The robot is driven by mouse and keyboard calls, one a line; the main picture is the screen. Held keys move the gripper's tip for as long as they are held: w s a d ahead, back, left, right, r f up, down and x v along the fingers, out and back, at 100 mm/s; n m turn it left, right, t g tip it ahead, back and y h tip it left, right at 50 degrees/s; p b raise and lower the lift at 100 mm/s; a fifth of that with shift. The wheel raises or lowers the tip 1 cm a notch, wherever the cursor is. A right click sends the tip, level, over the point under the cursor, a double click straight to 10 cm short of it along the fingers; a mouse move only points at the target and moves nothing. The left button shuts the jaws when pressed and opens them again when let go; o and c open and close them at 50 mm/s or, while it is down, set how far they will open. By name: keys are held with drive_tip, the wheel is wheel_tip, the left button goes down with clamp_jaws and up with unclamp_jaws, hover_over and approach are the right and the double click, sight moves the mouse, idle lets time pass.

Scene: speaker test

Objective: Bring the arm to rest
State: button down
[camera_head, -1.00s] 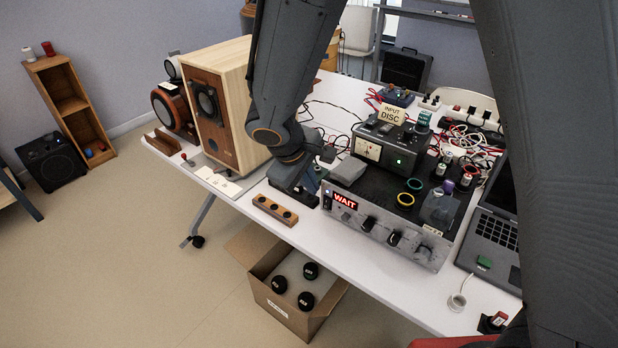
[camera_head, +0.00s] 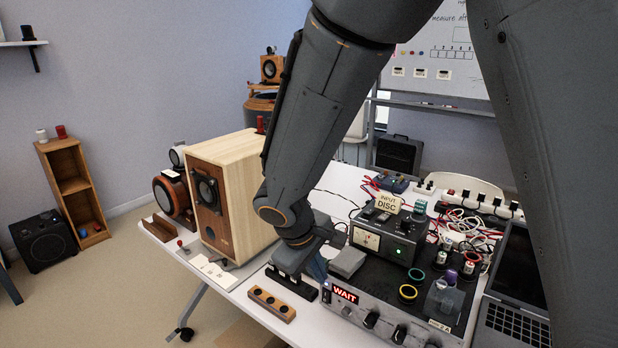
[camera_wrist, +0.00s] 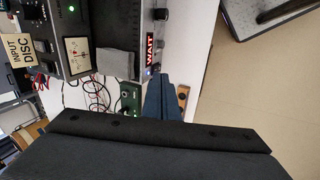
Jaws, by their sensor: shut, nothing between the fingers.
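My dark grey arm (camera_head: 318,100) reaches down from the top of the head view to the white table. My gripper (camera_head: 320,270) is at its lower end, between the wooden speaker (camera_head: 245,160) and the amplifier with a red WAIT display (camera_head: 345,294). In the wrist view my gripper (camera_wrist: 162,80) shows as narrow bluish fingers, shut and empty, beside the amplifier's front edge. I cannot tell its exact height above the table.
A small wooden block with holes (camera_head: 272,304) lies just in front of the gripper. A meter unit (camera_head: 388,240), cables and a laptop (camera_head: 515,290) are to the right.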

drive_tip(key=s+d+m+g+y, duration=0.1)
drive_tip(key=s+d+m, duration=0.4)
drive_tip(key=d, duration=0.3)
drive_tip(key=s+d+r+m+g+y, duration=0.1)
drive_tip(key=s+d+m, duration=0.3)
drive_tip(key=d, duration=0.5)
drive_tip(key=shift+s+d+r+m+y, duration=0.25)
drive_tip(key=shift+s+m+y, duration=0.2)
drive_tip(key=shift+s, duration=0.75)
